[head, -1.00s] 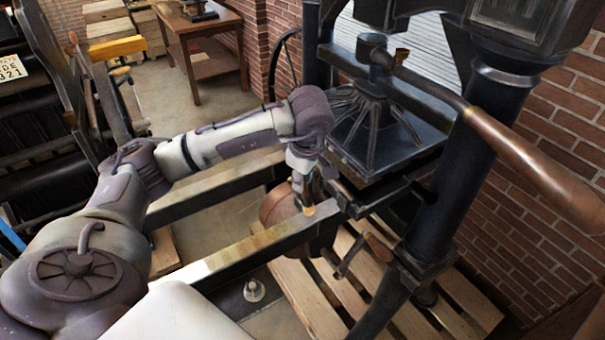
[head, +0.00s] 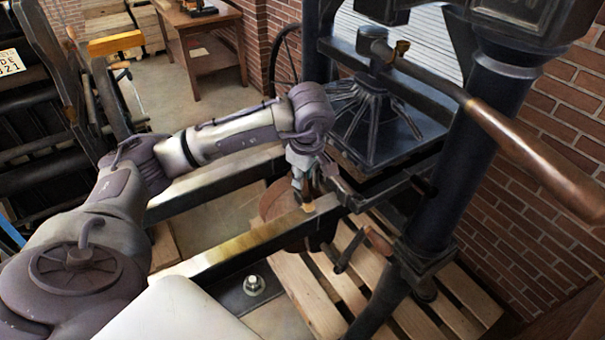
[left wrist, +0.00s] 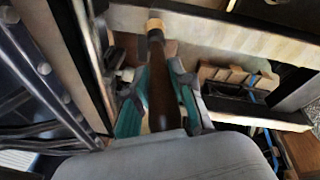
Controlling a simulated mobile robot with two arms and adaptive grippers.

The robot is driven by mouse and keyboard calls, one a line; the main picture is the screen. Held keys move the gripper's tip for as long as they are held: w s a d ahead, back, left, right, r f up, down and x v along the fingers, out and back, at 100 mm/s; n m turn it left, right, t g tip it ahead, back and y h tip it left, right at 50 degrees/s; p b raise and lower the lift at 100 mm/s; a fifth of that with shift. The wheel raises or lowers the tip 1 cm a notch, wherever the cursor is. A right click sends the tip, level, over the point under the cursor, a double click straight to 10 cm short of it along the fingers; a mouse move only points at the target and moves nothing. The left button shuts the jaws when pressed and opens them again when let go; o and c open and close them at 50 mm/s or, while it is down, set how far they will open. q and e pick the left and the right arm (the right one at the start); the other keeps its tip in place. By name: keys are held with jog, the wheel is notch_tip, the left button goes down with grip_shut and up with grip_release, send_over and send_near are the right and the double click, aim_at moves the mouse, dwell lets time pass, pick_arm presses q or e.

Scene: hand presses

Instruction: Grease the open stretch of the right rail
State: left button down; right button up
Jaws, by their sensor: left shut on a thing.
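The right rail (head: 268,237) is the nearer of two dark bars running toward the press. Its top has a yellowish sheen along part of its length and looks paler toward the lower left. My left gripper (head: 303,184) is shut on the handle of a brush (left wrist: 160,95), a dark brown stick with a pale tip. The brush tip (head: 308,207) is at the rail's top, near the press end; whether it touches is too small to tell. The gripper's teal pads flank the handle in the left wrist view. My right gripper is not in view.
The press's dark platen (head: 385,130) and column (head: 465,150) stand just right of the gripper. A long wooden-handled lever (head: 530,155) crosses at right. The other rail (head: 215,183) lies behind. A brown drum (head: 283,203) sits between the rails. A slatted pallet (head: 315,300) is below.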

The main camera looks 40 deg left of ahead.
pick_arm(q)
jog(key=shift+f+b, duration=0.4)
jog(key=shift+f, duration=0.05)
